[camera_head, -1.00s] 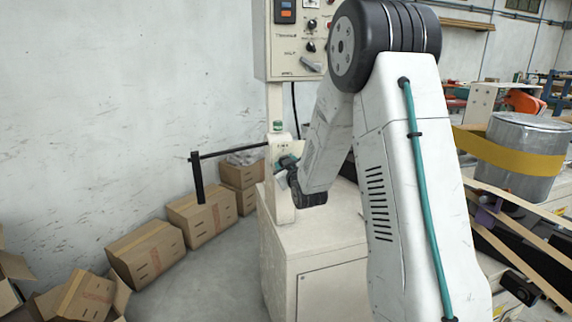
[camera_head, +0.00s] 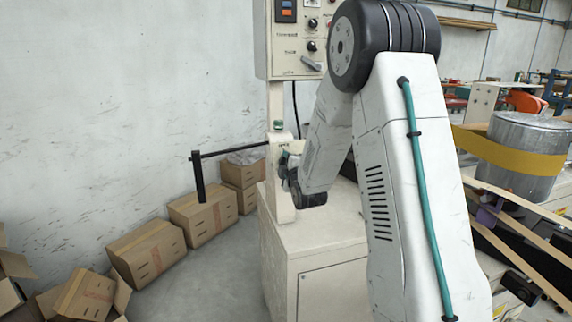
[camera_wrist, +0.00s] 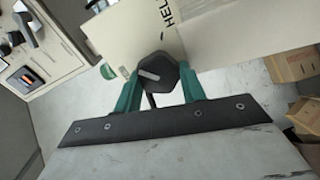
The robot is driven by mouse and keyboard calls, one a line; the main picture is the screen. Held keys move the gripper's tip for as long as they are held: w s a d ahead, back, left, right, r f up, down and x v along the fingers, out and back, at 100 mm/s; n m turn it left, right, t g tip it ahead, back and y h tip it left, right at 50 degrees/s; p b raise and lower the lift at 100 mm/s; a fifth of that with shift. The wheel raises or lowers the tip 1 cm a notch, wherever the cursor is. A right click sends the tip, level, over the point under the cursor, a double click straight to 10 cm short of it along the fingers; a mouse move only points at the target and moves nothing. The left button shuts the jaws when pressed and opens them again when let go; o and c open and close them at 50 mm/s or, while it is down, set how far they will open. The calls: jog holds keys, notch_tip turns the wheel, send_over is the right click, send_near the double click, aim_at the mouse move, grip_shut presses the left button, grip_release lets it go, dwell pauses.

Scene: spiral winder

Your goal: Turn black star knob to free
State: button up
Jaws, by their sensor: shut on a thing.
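The black star knob (camera_wrist: 157,73) sits on the face of a cream housing (camera_wrist: 120,40) in the wrist view, with a pale bar mark on its front. My gripper (camera_wrist: 160,85) has its two teal fingers closed on either side of the knob, gripping it. In the head view my gripper (camera_head: 284,160) is at the cream post (camera_head: 280,190) above the machine cabinet, and the knob is hidden there by my wrist.
A black bar with an upright handle (camera_head: 198,177) sticks out left from the post. A control panel (camera_head: 296,40) stands above. Several cardboard boxes (camera_head: 146,250) line the wall at left. A metal drum (camera_head: 515,155) with a yellow band is at right. Grey floor is clear in front of the boxes.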

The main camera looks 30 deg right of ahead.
jog(key=n, duration=0.8)
jog(key=shift+f+n, duration=0.25)
jog(key=shift+n, duration=0.05)
dwell(0.3)
jog(key=o, duration=1)
jog(key=shift+c, duration=0.2)
jog(key=v, duration=0.7)
jog(key=shift+s+a, duration=0.2)
jog(key=shift+s, duration=0.2)
